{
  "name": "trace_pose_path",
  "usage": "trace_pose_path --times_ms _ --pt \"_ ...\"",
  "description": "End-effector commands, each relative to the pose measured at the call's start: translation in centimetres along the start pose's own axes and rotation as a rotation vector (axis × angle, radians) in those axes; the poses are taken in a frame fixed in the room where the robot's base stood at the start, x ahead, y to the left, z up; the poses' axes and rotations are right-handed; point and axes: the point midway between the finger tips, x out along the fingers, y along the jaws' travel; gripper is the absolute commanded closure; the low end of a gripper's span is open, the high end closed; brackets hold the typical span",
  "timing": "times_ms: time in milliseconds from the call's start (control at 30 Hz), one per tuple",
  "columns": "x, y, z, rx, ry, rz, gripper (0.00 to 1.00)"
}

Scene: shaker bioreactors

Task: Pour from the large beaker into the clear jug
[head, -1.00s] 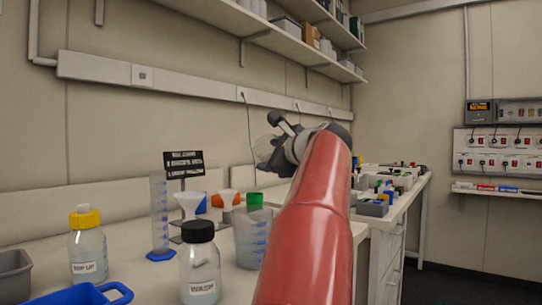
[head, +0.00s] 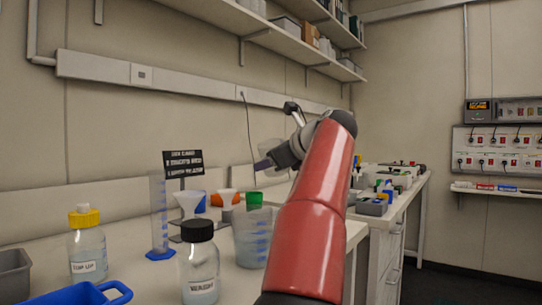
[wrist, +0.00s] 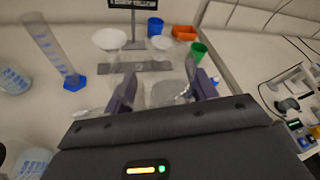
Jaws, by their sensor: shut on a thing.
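My gripper (head: 272,162) is shut on a clear, see-through beaker (head: 268,147), which I take to be the large beaker. It is held in the air above the bench. In the wrist view the beaker (wrist: 165,92) shows faintly between the two fingers. Its contents and exact tilt are hard to make out. The clear jug (head: 251,240), with blue marks, stands upright on the bench below my gripper in the head view. My red arm passes close to its right side. The held beaker is apart from the jug.
A black-capped bottle (head: 200,265) stands left of the jug, and a yellow-capped bottle (head: 87,245) further left. A blue tray (head: 85,294) lies at the front left.

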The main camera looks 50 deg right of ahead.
Motion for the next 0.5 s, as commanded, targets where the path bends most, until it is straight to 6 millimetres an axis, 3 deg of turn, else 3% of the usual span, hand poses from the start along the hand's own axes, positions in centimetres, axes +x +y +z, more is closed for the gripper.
trace_pose_path --times_ms 500 --pt "1.1 0.0 -2.5 0.112 0.016 0.047 0.76"
